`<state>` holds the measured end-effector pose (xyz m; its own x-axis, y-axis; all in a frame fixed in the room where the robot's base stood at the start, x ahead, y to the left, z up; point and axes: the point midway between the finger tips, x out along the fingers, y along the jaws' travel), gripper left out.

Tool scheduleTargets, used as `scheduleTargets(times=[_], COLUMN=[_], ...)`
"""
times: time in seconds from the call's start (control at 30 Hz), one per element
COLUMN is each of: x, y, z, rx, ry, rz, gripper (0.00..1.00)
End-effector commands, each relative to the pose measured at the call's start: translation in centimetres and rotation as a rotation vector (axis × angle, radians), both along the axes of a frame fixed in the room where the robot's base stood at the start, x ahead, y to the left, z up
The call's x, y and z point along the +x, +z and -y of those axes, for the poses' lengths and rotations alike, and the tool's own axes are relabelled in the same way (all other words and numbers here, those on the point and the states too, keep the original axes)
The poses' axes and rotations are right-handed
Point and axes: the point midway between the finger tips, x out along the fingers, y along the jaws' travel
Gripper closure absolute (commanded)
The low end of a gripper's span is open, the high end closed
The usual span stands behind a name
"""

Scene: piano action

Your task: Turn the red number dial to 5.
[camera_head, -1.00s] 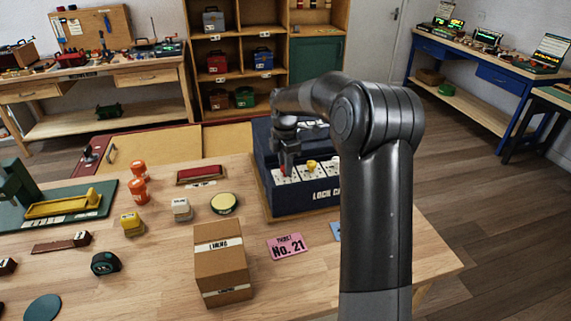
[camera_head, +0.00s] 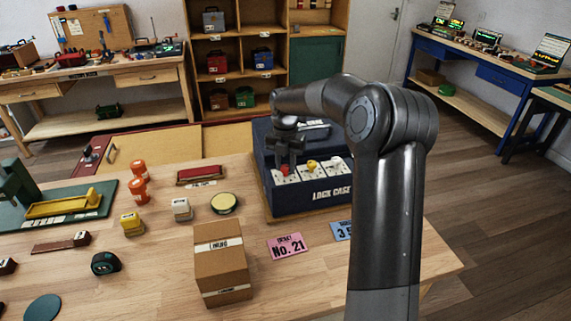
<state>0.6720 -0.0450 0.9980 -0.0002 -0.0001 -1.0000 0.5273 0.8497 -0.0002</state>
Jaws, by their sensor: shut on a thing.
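The dark blue lock case (camera_head: 315,203) stands on the wooden table, with a row of white dial plates on its front. The red number dial (camera_head: 285,170) is the leftmost. A yellow dial (camera_head: 311,165) sits right of it, and a white one (camera_head: 335,162) is farther right. My gripper (camera_head: 287,165) points down over the red dial, shut on it, with the red top showing below and between the fingers. The number at which the red dial points is too small to read.
A pink card (camera_head: 287,247) reading No. 21 and a blue card (camera_head: 341,231) lie before the case. A cardboard box (camera_head: 221,270) stands front left of it. A round yellow-topped tin (camera_head: 224,203) is left of the case. My arm passes along the case's right side.

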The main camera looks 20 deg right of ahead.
Motion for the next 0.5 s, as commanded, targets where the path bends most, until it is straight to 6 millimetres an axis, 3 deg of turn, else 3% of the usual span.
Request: scheduleTargets(times=[0.5], x=[0.09], y=[0.13], z=[-0.06], rx=[0.0], ry=[0.088], rz=[0.004], gripper=[0.93])
